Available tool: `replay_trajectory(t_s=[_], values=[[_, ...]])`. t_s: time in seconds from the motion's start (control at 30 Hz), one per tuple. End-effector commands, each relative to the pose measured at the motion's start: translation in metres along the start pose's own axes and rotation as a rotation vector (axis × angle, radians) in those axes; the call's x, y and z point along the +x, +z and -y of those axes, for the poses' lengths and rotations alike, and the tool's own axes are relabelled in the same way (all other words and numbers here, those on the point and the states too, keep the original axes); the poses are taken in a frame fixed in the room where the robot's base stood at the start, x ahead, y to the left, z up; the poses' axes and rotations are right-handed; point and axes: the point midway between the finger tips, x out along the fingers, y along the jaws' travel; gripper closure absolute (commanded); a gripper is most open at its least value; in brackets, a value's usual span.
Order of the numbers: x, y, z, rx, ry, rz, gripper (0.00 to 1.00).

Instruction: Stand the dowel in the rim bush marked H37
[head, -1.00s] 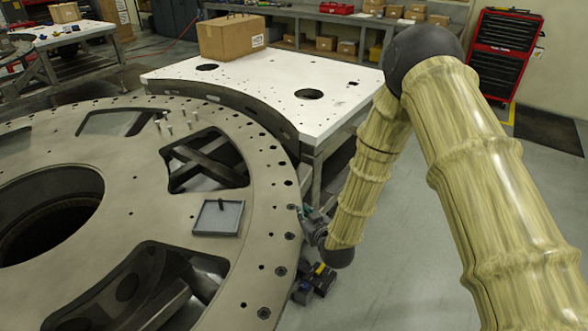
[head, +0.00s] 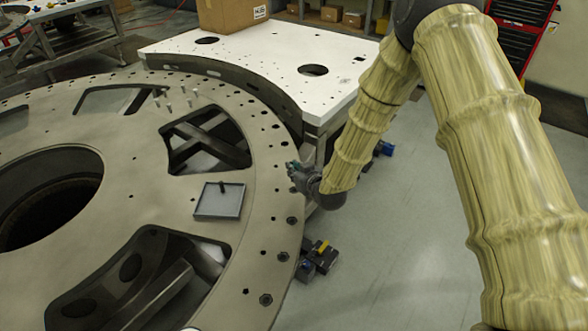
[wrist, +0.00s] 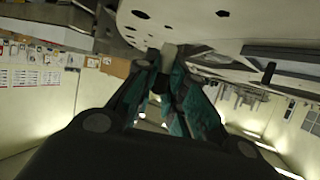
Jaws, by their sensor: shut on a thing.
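My gripper (head: 291,165) is at the outer rim of the big round turret plate (head: 150,190), on its right side. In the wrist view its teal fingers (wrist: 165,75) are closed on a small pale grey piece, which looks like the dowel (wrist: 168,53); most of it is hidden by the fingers. Dark-ringed rim bushes (head: 292,221) run along the plate's edge, nearer than my gripper. No H37 mark can be read, so I cannot tell which bush it is.
A grey tray (head: 207,214) with a dark upright peg (head: 222,187) sits on the plate. Several pale pins (head: 168,107) stand farther back. A white table (head: 265,65) with a cardboard box (head: 228,14) adjoins the rim. Dark block-shaped items (head: 320,258) lie beyond the plate edge.

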Motion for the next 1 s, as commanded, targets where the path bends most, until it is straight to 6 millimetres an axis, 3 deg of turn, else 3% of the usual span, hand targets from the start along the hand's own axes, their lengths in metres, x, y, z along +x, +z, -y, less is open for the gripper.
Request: replay_trajectory(t_s=[1.0], values=[[0.016, 0.036, 0.002, -0.002, -0.003, 0.0, 1.0]])
